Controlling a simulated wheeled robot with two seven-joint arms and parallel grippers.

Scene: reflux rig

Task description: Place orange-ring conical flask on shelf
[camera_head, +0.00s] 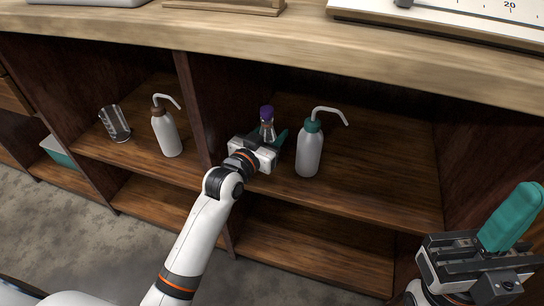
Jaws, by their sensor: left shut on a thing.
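The conical flask (267,129) has a purple stopper and a brownish-orange band below it. It is upright inside the right-hand bay, over the upper shelf board (370,190). My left gripper (269,139) reaches into this bay and is shut on the flask. The gripper hides the flask's lower body, so I cannot tell whether its base touches the board. My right gripper (511,216) is at the lower right, in front of the cabinet and away from the flask.
A teal-capped wash bottle (309,152) stands just right of the flask. A brown-capped wash bottle (166,133) and a glass beaker (115,123) are in the left bay, past the divider (193,110). The countertop edge (300,50) overhangs the bays. Board space right of the teal-capped bottle is clear.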

